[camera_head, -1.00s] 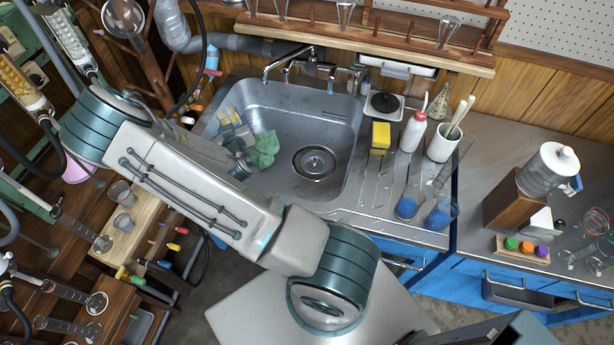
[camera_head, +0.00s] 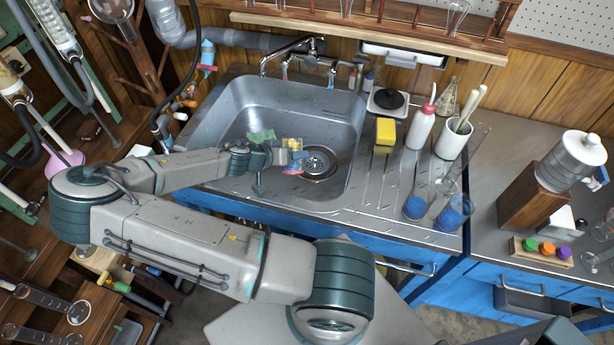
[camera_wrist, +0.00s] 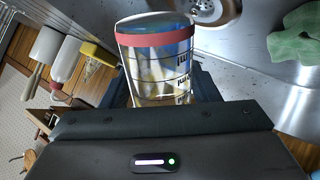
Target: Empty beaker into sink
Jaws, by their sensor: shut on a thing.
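A beaker (camera_wrist: 157,60) with a reddish band near its rim and printed marks fills the middle of the wrist view. My gripper (camera_wrist: 165,88) is shut on it. In the head view my gripper (camera_head: 281,157) holds the beaker (camera_head: 295,158) over the steel sink (camera_head: 240,112), just left of the round drain (camera_head: 322,163). The drain also shows in the wrist view (camera_wrist: 208,9), beyond the beaker's rim. A bluish surface shows at the beaker's mouth; I cannot tell how much liquid is inside or how far the beaker is tilted.
A green cloth (camera_wrist: 304,32) lies in the sink. The faucet (camera_head: 290,55) stands at the back. Right of the sink stand a yellow sponge (camera_head: 385,132), a white bottle (camera_head: 421,125), a white pot (camera_head: 453,138) and glassware holding blue (camera_head: 453,215).

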